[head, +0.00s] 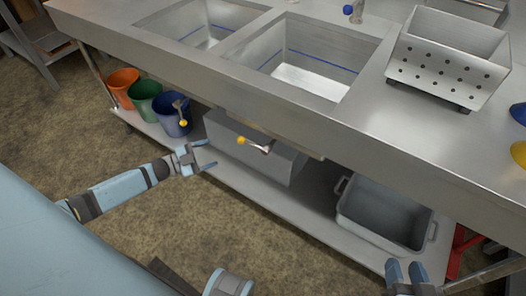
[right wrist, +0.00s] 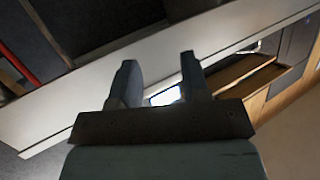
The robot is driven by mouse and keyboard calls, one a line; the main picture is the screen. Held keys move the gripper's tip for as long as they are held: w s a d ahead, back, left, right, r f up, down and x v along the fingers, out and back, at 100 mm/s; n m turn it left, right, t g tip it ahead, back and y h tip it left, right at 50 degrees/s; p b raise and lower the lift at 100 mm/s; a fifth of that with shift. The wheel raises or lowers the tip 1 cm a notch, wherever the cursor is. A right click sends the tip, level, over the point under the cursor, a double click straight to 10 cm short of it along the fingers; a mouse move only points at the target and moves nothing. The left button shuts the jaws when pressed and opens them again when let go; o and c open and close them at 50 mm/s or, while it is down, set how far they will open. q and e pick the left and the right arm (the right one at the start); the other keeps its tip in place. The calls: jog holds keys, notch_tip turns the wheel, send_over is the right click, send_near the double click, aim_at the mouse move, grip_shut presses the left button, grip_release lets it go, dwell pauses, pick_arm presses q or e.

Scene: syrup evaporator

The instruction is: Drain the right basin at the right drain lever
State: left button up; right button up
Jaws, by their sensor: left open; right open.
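The steel counter holds a left basin (head: 207,28) and a right basin (head: 322,55), each with a blue line around its inner walls. I cannot tell how much liquid is in the right basin. The right drain lever (head: 258,146), with a yellow knob, sticks out below the counter's front. The left drain lever (head: 180,110), also yellow-tipped, hangs in front of the blue bucket. My left gripper (head: 207,156) is open and empty, left of and slightly below the right lever's knob, apart from it. My right gripper (head: 406,270) is open and empty at the bottom right; it also shows in the right wrist view (right wrist: 158,85).
Orange (head: 122,86), green (head: 143,97) and blue (head: 172,122) buckets stand on the lower shelf, beside a grey box (head: 240,150). A grey tub (head: 385,212) is further right. A perforated steel box (head: 445,60) sits on the counter. The floor in front is clear.

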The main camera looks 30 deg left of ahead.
aim_at(244, 140)
pick_arm(q)
jog(key=shift+m+g+h, duration=0.3)
jog(key=shift+m+h, duration=0.1)
jog(key=shift+m, duration=0.1)
jog(key=b+x, duration=0.1)
jog(key=x, duration=0.3)
jog(key=b+x, duration=0.1)
jog(key=x, duration=0.3)
jog(key=w+a+x, duration=0.1)
jog(key=x, duration=0.4)
jog(key=shift+a+f+b, duration=0.1)
jog(key=shift+f+b, duration=0.2)
jog(key=shift+b, duration=0.1)
jog(key=shift+w+d, duration=0.35)
jog(key=shift+w, duration=0.05)
pick_arm(e)
jog(key=shift+w+a+r+t+y, duration=0.1)
jog(key=shift+a+r+t+y, duration=0.25)
jog(key=shift+r, duration=0.4)
jog(key=shift+w+a+r+t+y, duration=0.2)
jog(key=shift+r+t, duration=0.25)
jog(key=shift+r, duration=0.3)
jog(key=shift+w+a+r+t+y, duration=0.1)
jog(key=shift+a+r+t+y, duration=0.3)
jog(key=shift+r, duration=0.35)
pick_arm(q)
grip_shut()
jog(key=shift+w, duration=0.1)
pick_arm(e)
jog(key=shift+f, duration=0.1)
